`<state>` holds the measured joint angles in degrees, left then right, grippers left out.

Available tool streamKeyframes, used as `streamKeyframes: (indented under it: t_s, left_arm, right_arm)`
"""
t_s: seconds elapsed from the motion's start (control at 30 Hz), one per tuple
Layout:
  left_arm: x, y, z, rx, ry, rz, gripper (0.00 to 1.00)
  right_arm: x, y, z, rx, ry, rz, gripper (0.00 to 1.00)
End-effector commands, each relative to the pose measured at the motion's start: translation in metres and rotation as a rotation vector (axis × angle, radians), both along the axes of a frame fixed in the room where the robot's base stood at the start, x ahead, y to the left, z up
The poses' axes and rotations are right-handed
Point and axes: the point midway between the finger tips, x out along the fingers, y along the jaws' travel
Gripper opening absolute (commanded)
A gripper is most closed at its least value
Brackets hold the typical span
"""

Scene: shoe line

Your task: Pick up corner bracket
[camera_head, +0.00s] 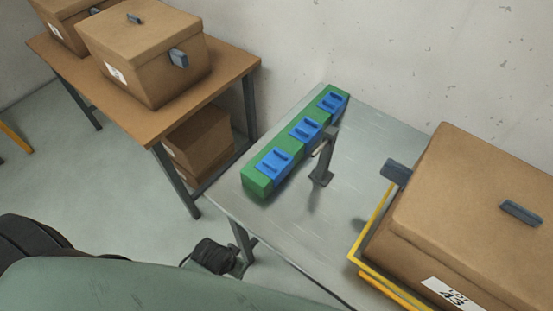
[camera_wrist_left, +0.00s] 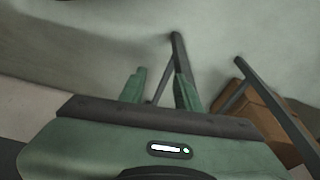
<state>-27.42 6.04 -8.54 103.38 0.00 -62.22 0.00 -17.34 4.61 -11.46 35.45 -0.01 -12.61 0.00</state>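No part can be singled out with certainty as the corner bracket. A dark grey upright piece (camera_head: 324,158) with a flat foot and a short angled top stands on the grey table (camera_head: 290,225), and it may be the bracket. It is right beside a long green block (camera_head: 257,181) that carries blue pieces (camera_head: 273,163) in a row. My left gripper (camera_wrist_left: 159,88) shows in the left wrist view with its two green fingers apart and nothing between them. It points toward the floor and table legs, away from the upright piece. My right gripper is not in view.
A large cardboard box (camera_head: 480,205) with a yellow frame (camera_head: 373,222) covers the table's right end. A wooden table (camera_head: 190,105) with boxes stands at the upper left. The grey table's front is bare.

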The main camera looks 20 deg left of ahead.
Motion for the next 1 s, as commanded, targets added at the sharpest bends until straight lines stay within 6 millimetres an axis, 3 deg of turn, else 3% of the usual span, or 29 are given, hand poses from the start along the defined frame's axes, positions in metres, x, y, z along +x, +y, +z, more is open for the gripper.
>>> streamKeyframes:
  t_s: [0.03,0.1,0.37,0.5,0.8,1.0]
  left_arm:
    - [0.005,-0.001,0.027,-0.002,-0.014,0.001,0.33]
    - [0.009,-0.001,0.055,-0.004,-0.025,0.0,0.33]
    - [0.022,-0.012,0.15,-0.025,-0.071,-0.051,0.33]
    - [0.041,-0.041,0.204,-0.065,-0.118,-0.206,0.33]
    - [0.082,-0.102,0.239,-0.1,-0.168,-0.628,0.33]
    - [0.115,-0.131,0.253,-0.054,-0.167,-0.998,0.33]
  right_arm:
    - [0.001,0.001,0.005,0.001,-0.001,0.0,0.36]
    - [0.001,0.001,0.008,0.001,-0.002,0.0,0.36]
    - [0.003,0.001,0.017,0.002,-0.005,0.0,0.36]
    - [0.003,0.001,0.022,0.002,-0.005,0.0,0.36]
    - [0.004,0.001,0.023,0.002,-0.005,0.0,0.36]
    - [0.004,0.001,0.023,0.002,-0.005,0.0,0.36]
